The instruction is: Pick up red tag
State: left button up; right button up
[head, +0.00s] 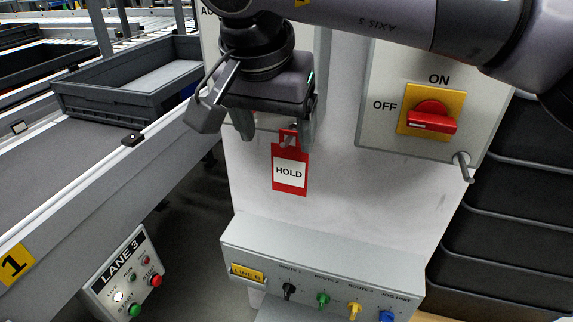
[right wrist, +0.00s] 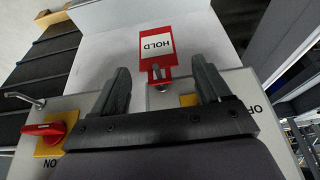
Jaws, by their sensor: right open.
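The red tag (head: 290,185) has a white label reading HOLD. It hangs upright from a small peg (head: 288,142) on the pale panel. My right gripper (head: 276,137) is just above it, pointing down, with its fingers apart around the tag's top end. In the right wrist view the tag (right wrist: 157,60) lies just beyond the open fingertips (right wrist: 162,76), its slotted end between them and touching neither finger. I cannot tell how far the fingers are from the panel. My left gripper is not in view.
A red rotary switch (head: 432,116) on a yellow plate sits right of the tag, with an empty peg (head: 464,166) below it. A control box (head: 330,255) with coloured knobs juts out below. A conveyor with a grey tray (head: 125,100) runs at left. Dark bins (head: 510,235) stand at right.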

aim_at(286, 141)
jog(key=x, duration=0.2)
jog(key=b+x, duration=0.1)
jog(key=x, duration=0.1)
jog(key=w+d+x, duration=0.1)
jog(key=x, duration=0.2)
jog(key=shift+r+b, duration=0.2)
jog(key=shift+b, duration=0.15)
jog(key=c, duration=0.7)
jog(key=shift+s+r, duration=0.15)
jog(key=shift+r, duration=0.1)
